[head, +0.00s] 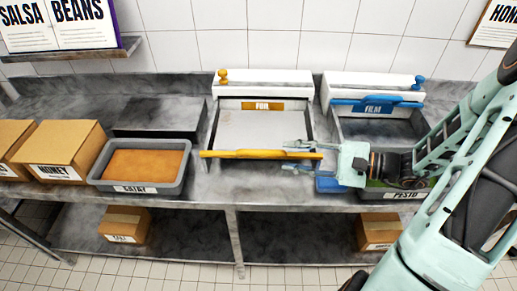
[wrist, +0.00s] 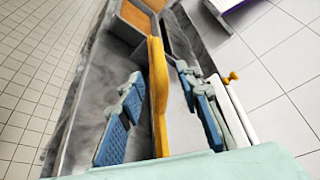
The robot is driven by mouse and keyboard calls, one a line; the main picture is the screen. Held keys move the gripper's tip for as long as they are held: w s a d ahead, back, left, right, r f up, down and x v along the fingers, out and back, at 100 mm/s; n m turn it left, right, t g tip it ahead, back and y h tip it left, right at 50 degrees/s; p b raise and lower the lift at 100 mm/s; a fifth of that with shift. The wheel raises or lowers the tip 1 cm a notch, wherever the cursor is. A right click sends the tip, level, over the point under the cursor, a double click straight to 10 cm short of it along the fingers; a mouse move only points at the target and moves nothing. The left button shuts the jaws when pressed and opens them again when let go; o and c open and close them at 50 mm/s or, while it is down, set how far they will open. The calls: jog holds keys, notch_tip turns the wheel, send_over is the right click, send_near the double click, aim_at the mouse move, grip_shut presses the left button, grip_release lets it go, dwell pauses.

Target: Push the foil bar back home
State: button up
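The foil bar (head: 262,154) is a yellow bar at the front of the foil unit (head: 213,125), apart from the white housing (head: 262,86) with the yellow FOIL label at the back. My gripper (head: 289,155) reaches in from the right, with one finger behind the bar's right part and one in front. In the wrist view the yellow bar (wrist: 158,95) runs between the blue-padded fingers of my gripper (wrist: 160,112). The fingers are open, with a visible gap on each side of the bar. The bar's right end is partly hidden by my gripper in the head view.
The film unit (head: 345,129) stands right of the foil unit, with its blue bar (head: 372,102) at the back. A grey tray of orange filling (head: 144,163) and cardboard boxes (head: 68,150) stand to the left. A pesto tray (head: 388,195) lies under my arm.

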aim_at(262, 153)
jog(key=p+x, duration=0.1)
jog(key=x, duration=0.7)
jog(key=shift+w+a+f, duration=0.1)
jog(key=shift+a+f, duration=0.1)
jog(key=shift+a, duration=0.15)
grip_shut()
